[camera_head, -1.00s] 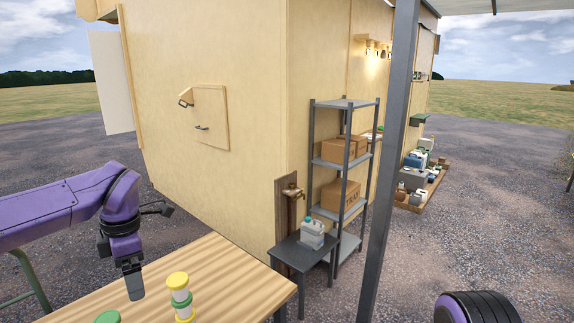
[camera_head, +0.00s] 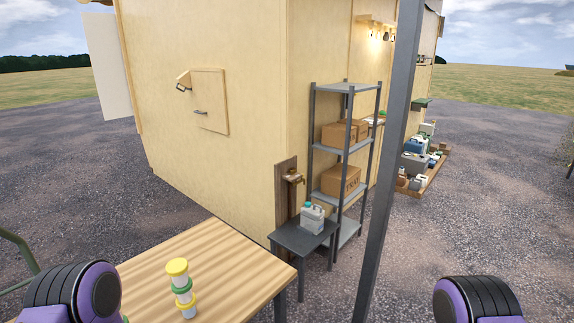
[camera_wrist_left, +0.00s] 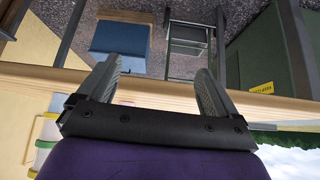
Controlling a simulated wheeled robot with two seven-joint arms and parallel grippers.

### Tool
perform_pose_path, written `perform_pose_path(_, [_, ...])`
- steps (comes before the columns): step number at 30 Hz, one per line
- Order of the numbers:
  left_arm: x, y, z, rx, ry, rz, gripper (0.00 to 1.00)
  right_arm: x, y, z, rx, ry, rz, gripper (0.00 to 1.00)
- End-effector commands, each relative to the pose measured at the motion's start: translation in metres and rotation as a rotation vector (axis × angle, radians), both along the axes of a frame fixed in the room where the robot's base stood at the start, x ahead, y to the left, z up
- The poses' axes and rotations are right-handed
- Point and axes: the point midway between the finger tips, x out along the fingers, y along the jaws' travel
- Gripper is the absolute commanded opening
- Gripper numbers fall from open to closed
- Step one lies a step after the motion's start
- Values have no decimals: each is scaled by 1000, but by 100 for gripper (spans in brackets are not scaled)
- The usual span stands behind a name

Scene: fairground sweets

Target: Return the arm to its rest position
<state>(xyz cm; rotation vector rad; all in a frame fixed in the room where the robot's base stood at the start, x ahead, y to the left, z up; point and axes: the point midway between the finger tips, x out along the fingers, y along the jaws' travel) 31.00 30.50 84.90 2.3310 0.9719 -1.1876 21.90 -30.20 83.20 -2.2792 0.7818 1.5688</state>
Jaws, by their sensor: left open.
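My left arm (camera_head: 80,295) shows at the bottom left of the head view as a purple and black joint, drawn back close to my body. Its gripper is out of the head view. In the left wrist view my left gripper (camera_wrist_left: 156,82) is open, with nothing between its two grey fingers. My right arm (camera_head: 478,298) shows at the bottom right of the head view; its gripper is out of view.
A wooden table (camera_head: 225,265) holds a stack of jars with yellow and green lids (camera_head: 181,290). Beyond stand a small dark table with a jug (camera_head: 312,219), metal shelving (camera_head: 345,146) and a grey post (camera_head: 385,170).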

Motion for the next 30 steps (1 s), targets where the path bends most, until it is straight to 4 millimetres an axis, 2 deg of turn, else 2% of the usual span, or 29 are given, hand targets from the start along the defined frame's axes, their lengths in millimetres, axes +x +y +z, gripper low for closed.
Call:
perform_pose_path(1, [-26,-2,-7,-18,64,-54,93,0,0,0,0,0,0,43])
perform_pose_path(6, [-102,-3,-18,-92,265,-187,93,0,0,-1,0,0,0,43])
perform_pose_path(7, [-95,-3,-42,-91,247,-179,93,0,0,-24,-1,-1,0,43])
perform_pose_path(9, [-94,-3,-64,-91,241,-175,93,0,0,-47,0,0,0,43])
perform_pose_path(18, [-92,-3,-151,-89,237,-174,93,0,0,-135,1,1,0,43])
perform_pose_path(21, [-92,-3,-163,-89,237,-174,93,0,0,-146,1,1,0,43])
perform_pose_path(30, [-92,-3,-163,-89,237,-174,93,0,0,-146,1,1,0,43])
